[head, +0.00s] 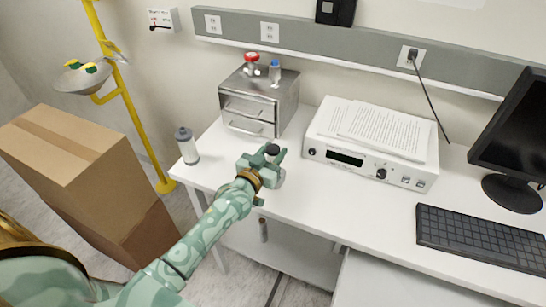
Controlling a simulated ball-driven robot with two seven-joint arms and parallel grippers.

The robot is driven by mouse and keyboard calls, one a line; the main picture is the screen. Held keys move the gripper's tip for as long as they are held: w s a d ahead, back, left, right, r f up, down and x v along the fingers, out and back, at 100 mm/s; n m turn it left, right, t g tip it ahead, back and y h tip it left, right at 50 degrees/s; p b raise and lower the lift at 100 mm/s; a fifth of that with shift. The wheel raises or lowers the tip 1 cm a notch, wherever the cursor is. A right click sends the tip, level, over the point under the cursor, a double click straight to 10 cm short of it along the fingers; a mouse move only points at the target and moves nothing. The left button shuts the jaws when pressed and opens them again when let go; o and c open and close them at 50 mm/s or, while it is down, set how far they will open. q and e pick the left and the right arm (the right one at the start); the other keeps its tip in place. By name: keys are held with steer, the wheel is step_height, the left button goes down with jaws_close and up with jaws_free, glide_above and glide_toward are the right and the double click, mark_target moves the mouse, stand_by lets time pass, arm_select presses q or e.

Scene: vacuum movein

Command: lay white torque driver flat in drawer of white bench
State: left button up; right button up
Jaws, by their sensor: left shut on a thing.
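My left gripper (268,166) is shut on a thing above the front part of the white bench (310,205). A dark round end of the held thing (272,150) shows at the fingers; the rest is mostly hidden, so its colour is hard to tell. I take it to be the torque driver. Below the bench top is a pale front area (300,250) with a small grey upright part (263,230). I cannot tell whether a drawer there is open. My right gripper is not in view.
A grey cylinder with a dark cap (187,146) stands at the bench's left end. A metal drawer box (258,103), a white instrument with papers (345,163), a keyboard (480,238) and a monitor (515,150) occupy the top. Cardboard boxes (75,150) stand left.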

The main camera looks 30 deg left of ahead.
arm_select(q)
step_height(320, 180, up, 10)
steer(key=p, duration=0.3)
steer(key=shift+r+p, duration=0.2)
steer(key=shift+p, duration=0.2)
step_height(320, 180, up, 5)
steer(key=p, duration=0.5)
steer(key=shift+f, duration=0.2)
